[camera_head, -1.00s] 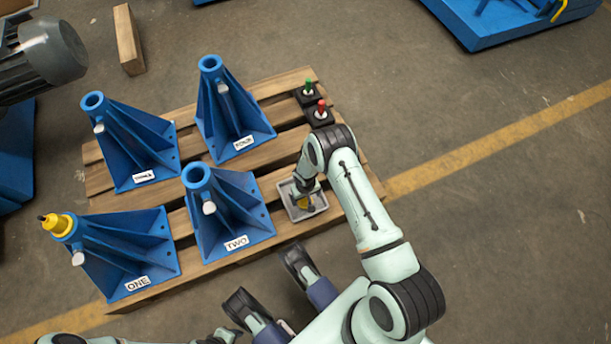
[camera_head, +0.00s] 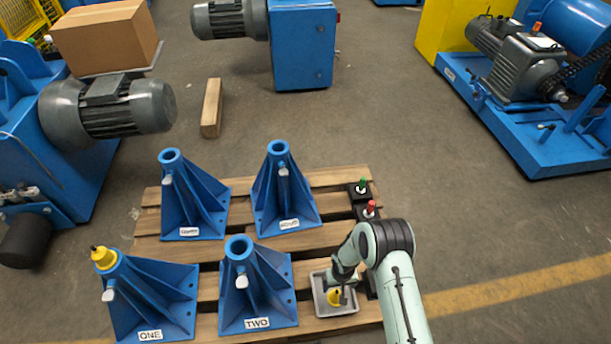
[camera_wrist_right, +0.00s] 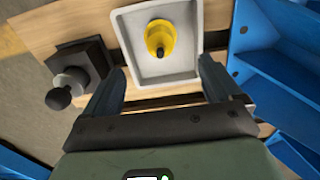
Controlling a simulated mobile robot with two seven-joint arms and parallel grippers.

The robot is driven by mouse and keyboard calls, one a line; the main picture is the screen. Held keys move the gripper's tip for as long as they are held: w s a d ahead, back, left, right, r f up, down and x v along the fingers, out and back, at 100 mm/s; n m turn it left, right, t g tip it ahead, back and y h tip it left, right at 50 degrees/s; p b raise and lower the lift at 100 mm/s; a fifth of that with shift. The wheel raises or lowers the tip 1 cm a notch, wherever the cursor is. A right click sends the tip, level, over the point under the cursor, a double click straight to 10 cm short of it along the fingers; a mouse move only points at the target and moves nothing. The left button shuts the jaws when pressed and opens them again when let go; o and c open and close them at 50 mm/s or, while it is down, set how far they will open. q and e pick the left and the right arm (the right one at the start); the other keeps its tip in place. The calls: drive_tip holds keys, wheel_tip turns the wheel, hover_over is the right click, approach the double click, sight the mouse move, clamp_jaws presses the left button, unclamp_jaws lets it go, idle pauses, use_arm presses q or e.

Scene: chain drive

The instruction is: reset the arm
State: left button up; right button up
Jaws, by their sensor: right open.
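My right arm (camera_head: 398,290) comes in from the bottom right, and its gripper (camera_head: 346,290) hangs over the grey tray (camera_head: 338,312). A yellow plug-like piece (camera_head: 333,298) lies in the tray. In the right wrist view my right gripper (camera_wrist_right: 163,88) is open with nothing between its fingers. The yellow piece (camera_wrist_right: 159,38) stands in the tray (camera_wrist_right: 128,30) beyond the fingertips, apart from them. My left gripper is out of view.
Four blue pedestals stand on the wooden pallet, including ONE (camera_head: 150,300) with a yellow piece (camera_head: 104,258) on top and TWO (camera_head: 257,290). Black blocks with a green knob (camera_head: 362,186) and red knob (camera_head: 370,207) stand behind my arm.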

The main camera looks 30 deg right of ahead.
drive_tip(key=s+d+r+p, duration=0.1)
drive_tip(key=s+r+p, duration=0.35)
drive_tip(key=s, duration=0.25)
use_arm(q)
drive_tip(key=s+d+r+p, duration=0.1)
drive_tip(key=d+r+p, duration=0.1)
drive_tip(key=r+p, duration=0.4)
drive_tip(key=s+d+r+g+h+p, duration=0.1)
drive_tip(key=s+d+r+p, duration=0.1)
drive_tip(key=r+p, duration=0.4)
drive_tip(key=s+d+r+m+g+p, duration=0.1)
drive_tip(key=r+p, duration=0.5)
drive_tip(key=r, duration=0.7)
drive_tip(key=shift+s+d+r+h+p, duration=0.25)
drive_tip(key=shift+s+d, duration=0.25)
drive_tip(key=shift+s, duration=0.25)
use_arm(e)
drive_tip(key=s+a+r+y, duration=0.1)
drive_tip(key=s+a+r, duration=0.6)
drive_tip(key=a+r, duration=0.2)
drive_tip(key=s+a+r+g+y, duration=0.1)
drive_tip(key=s+a+r+y, duration=0.1)
drive_tip(key=s+a+r, duration=0.6)
wheel_tip(320, 180, up, 6)
drive_tip(key=shift+s+a+r+y, duration=0.1)
drive_tip(key=shift+s+a+y, duration=0.1)
drive_tip(key=shift+a+y, duration=0.15)
